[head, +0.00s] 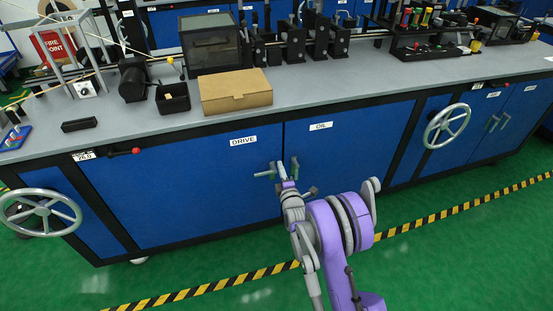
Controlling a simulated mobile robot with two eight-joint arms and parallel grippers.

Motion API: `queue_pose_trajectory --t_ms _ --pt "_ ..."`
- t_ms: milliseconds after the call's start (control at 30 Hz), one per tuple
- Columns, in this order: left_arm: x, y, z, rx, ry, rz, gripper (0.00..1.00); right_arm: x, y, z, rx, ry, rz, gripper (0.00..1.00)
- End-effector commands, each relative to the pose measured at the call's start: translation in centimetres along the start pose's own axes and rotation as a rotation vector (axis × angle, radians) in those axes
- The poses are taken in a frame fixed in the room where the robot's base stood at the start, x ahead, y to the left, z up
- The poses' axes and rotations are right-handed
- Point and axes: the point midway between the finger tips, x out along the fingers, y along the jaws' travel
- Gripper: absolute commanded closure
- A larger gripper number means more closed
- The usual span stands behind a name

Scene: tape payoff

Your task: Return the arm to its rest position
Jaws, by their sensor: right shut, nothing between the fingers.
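My right arm comes up from the bottom of the head view, purple and grey. Its gripper (281,172) is shut and empty. It is in front of the blue cabinet doors, close to the handles in the middle below the DRIVE and OIL labels. I cannot tell whether it touches a handle (262,174). Both the DRIVE door (190,190) and the OIL door (345,150) look shut. My left gripper is not in view.
The long grey bench (330,85) carries a cardboard box (235,92), a black open bin (173,98) and machine parts. Handwheels stick out at the left (40,213) and right (447,124) of its front. Green floor with striped tape (215,287) lies in front.

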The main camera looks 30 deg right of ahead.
Motion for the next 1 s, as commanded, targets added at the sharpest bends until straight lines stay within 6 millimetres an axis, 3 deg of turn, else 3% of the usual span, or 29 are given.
queue_pose_trajectory --t_ms 200,500,667,867,1000 --pt "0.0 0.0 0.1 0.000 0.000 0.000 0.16 -3.0 0.0 0.2 0.000 0.001 -0.001 1.00" --pt "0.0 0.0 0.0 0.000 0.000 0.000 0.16 -3.6 0.1 0.0 0.008 0.004 -0.007 1.00" --pt "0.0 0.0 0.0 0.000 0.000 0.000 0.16 -4.4 1.6 -1.8 0.110 0.028 -0.087 1.00" --pt "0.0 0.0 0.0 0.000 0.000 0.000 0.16 -8.5 4.5 -5.6 0.373 0.041 -0.310 1.00" --pt "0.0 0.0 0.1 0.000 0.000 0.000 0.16 -13.0 5.8 -7.7 0.556 0.006 -0.478 1.00"
